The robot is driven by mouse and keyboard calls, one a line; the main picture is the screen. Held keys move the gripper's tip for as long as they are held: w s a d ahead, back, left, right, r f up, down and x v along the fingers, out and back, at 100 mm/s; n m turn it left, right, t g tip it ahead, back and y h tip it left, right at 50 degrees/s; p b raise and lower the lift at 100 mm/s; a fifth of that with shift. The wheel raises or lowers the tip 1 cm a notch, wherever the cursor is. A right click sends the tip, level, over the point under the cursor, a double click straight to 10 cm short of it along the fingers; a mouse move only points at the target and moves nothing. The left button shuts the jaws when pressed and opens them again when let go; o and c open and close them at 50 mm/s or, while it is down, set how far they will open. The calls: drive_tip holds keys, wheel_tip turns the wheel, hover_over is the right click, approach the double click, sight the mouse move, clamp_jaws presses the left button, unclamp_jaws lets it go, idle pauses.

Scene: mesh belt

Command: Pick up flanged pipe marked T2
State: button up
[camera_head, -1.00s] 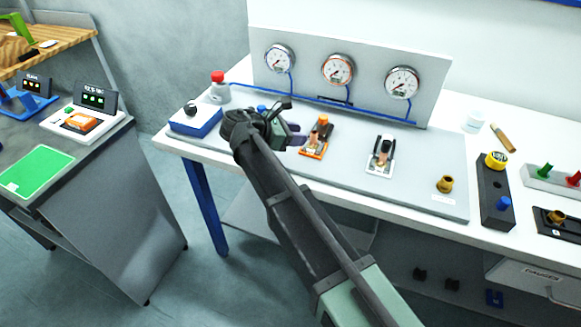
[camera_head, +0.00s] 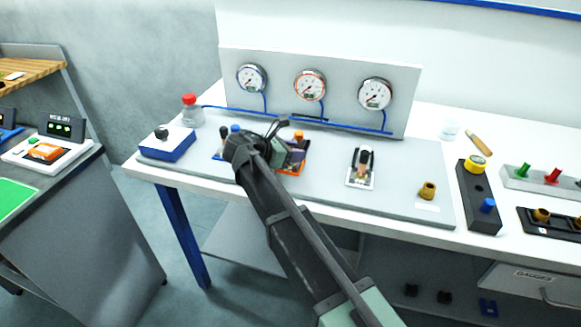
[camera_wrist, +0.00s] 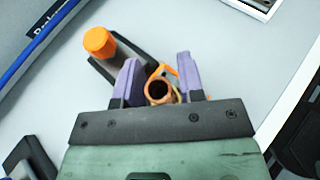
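A copper-coloured pipe (camera_wrist: 158,92) shows end-on between the purple fingers of my gripper (camera_wrist: 158,78) in the wrist view. The fingers are apart, one on each side of it; whether they touch it is unclear. The pipe is at an orange clamp stand with an orange knob (camera_wrist: 99,42). In the head view, my gripper (camera_head: 285,155) is over the orange-based stand (camera_head: 298,168) and hides most of it. Another pipe (camera_head: 364,168) is in a white-based stand to the right. No T2 mark is readable.
A gauge panel (camera_head: 235,110) with three dials stands behind. A blue-based stand is partly hidden left of my gripper. A brass fitting (camera_head: 428,190) and a dark block (camera_head: 477,200) lie to the right.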

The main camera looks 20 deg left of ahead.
drive_tip(key=shift+w+d, duration=0.15)
clamp_jaws()
